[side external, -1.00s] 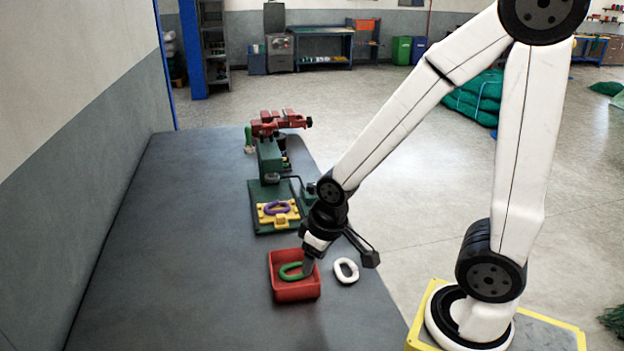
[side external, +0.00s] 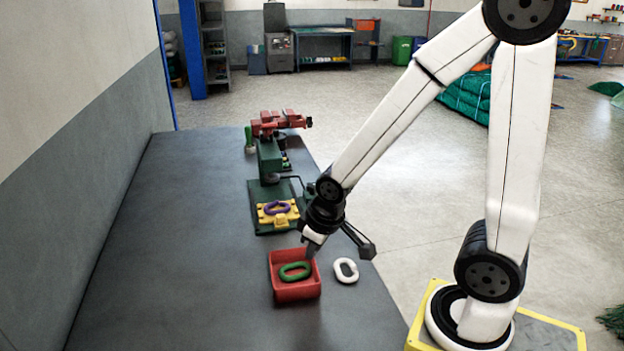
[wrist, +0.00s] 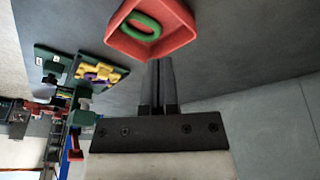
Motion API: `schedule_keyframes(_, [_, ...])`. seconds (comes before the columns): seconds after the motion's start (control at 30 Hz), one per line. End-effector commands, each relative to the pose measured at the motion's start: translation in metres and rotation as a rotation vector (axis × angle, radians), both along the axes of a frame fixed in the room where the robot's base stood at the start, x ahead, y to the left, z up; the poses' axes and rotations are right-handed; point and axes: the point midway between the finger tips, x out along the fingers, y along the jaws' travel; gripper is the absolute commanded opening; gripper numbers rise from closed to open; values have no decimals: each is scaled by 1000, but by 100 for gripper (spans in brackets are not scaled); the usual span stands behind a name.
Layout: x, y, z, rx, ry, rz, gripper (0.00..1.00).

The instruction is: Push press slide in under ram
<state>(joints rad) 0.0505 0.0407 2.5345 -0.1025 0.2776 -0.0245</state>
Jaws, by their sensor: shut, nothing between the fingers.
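The yellow press slide (side external: 278,213) sits on the green base plate at the near end of the green press (side external: 270,160), with a purple ring (side external: 277,208) on it. The slide also shows in the wrist view (wrist: 93,73). The ram is not clearly made out; the press body and a dark lever hide that area. My gripper (side external: 312,254) points down above the right rim of the red tray, apart from the slide. In the wrist view my gripper's fingers (wrist: 159,85) are together and empty.
The red tray (side external: 297,292) holds a green ring (side external: 295,271). A white ring (side external: 346,270) lies on the dark table right of it. A red vise-like device (side external: 280,122) stands behind the press. The table's left side is clear.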

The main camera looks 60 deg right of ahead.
Motion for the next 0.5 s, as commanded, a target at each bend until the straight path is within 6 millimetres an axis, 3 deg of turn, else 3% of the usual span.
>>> schedule_keyframes(0.3, [52, -64, -7, -173, -157, 227, 0])
schedule_keyframes(0.5, [76, -98, -13, -257, -245, 403, 0])
